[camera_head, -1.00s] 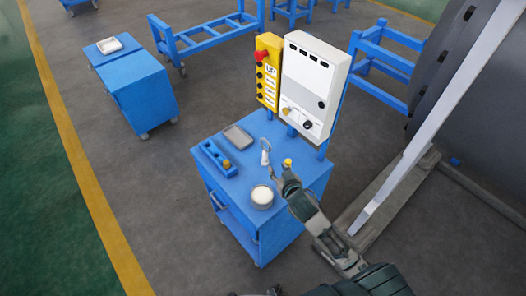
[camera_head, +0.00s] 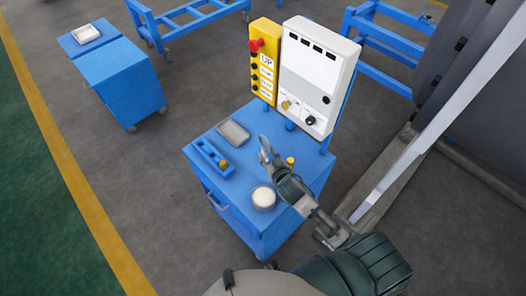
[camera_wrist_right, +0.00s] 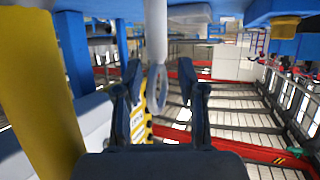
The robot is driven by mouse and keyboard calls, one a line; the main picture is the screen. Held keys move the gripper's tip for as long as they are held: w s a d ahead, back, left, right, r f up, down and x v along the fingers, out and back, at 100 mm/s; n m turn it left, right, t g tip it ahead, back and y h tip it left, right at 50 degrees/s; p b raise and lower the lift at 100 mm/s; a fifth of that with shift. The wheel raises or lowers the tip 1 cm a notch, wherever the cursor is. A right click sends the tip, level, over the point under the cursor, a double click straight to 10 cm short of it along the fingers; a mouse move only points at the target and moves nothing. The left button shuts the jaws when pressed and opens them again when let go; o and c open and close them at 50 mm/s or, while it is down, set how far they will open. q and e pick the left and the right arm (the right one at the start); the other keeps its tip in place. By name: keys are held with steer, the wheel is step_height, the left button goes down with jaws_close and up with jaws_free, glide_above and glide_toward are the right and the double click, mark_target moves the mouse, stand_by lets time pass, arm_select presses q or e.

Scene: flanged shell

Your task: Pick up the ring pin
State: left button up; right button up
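The ring pin stands on the blue cart top (camera_head: 238,191); in the head view its ring (camera_head: 264,143) shows at the tip of my right gripper (camera_head: 268,156), which hides most of the pin. In the right wrist view, which looks upside down, the pale pin shaft (camera_wrist_right: 156,32) comes down from the blue surface at the top. Its ring (camera_wrist_right: 158,88) lies between the two dark fingers of my right gripper (camera_wrist_right: 160,82). The fingers are apart, with a visible gap on the right side of the ring. My left gripper is not in view.
Around the pin on the cart are a blue block with a yellow knob (camera_head: 208,155), a grey tray (camera_head: 233,132), a round white-filled container (camera_head: 263,199) and a yellow-topped peg (camera_head: 290,162). A control panel (camera_head: 314,78) and yellow button box (camera_head: 265,62) stand behind.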

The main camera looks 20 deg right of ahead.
mark_target(263, 146)
steer(key=x, duration=0.7)
steer(key=shift+d+r, duration=0.1)
steer(key=shift+d, duration=0.2)
steer(key=shift+w+a+f, duration=0.2)
steer(key=shift+w+f, duration=0.05)
steer(key=shift+w, duration=0.25)
steer(key=shift+s+r, duration=0.1)
jaws_close()
steer(key=shift+d, duration=0.15)
